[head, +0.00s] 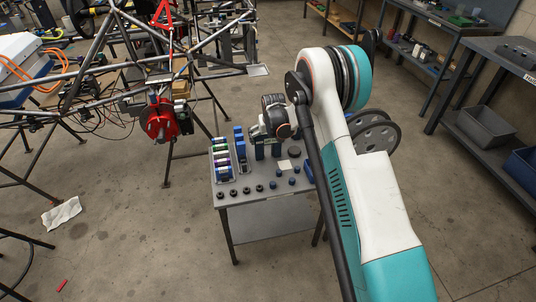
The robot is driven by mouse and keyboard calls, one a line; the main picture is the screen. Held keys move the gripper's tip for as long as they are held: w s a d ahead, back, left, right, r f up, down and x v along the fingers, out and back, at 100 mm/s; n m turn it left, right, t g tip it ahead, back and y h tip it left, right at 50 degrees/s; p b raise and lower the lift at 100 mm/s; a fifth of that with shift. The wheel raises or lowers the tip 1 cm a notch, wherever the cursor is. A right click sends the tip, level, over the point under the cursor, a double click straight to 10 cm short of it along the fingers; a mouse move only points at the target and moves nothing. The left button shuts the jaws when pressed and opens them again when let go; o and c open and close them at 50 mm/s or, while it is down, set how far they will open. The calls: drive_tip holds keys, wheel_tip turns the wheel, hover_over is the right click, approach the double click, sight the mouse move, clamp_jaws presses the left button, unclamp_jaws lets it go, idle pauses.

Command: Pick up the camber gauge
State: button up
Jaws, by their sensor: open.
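My arm reaches over a small grey table (270,211) in the head view. My gripper (257,133) hangs above the table's back part, among upright dark blue items. It is open; its fingertips are small here and partly lost against what stands behind and below. I cannot tell for certain which item is the camber gauge. A tall blue item (239,138) stands just left of my gripper, and a dark blue block (260,150) stands below it. My arm hides the table's right part.
A rack of coloured cylinders (221,160) stands at the table's left. Several small black round parts line the front edge, with blue ones further right. A tube chassis (110,75) with a red part (157,120) stands to the left. Shelved benches stand right. A white cloth (62,214) lies on the floor.

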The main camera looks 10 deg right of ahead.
drive_tip(key=shift+w+f, duration=0.25)
drive_tip(key=shift+f, duration=0.3)
drive_tip(key=c, duration=1.5)
drive_tip(key=shift+o, duration=0.2)
drive_tip(key=shift+r, duration=0.1)
wheel_tip(320, 180, up, 20)
drive_tip(key=p, duration=0.6)
